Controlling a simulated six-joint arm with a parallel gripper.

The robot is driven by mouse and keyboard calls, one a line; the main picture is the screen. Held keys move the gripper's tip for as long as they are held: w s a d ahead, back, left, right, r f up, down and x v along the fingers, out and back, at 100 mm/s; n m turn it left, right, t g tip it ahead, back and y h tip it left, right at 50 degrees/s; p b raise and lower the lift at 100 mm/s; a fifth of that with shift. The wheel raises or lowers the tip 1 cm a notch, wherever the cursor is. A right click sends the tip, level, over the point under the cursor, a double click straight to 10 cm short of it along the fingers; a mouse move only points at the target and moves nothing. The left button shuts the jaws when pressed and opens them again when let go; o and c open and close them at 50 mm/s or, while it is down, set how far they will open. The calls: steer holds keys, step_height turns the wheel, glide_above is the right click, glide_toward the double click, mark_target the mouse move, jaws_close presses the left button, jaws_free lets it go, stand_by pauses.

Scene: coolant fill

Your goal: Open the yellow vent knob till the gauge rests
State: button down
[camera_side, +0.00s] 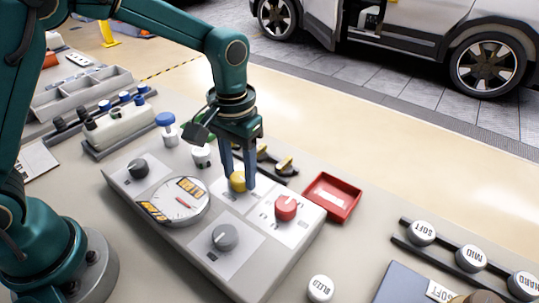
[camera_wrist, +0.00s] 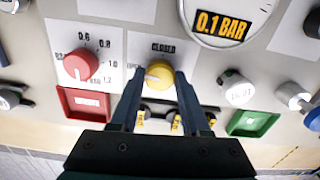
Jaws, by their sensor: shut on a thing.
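The yellow vent knob (camera_side: 238,180) sits on the grey panel, between the gauge and the red knob. My gripper (camera_side: 238,176) points down over it and is shut on it, with a finger on either side. In the wrist view the yellow knob (camera_wrist: 159,74) is between the fingertips (camera_wrist: 160,78), below a label reading "CLOSED". The round gauge (camera_side: 180,200) has a white face, a red needle and yellow-on-black plates. In the wrist view the gauge (camera_wrist: 222,20) is cut off at the top and its plate reads "0.1 BAR".
A red knob (camera_side: 286,207) with a numbered scale is right of the yellow one. Black (camera_side: 138,168) and grey (camera_side: 225,237) knobs are also on the panel. A red tray (camera_side: 331,197) and a green tray (camera_wrist: 252,124) lie beyond it. Labelled caps stand at right.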

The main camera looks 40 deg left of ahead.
mark_target(240, 176)
steer(key=shift+n, duration=0.4)
steer(key=shift+c, duration=1.9)
jaws_free()
steer(key=shift+r, duration=2.6)
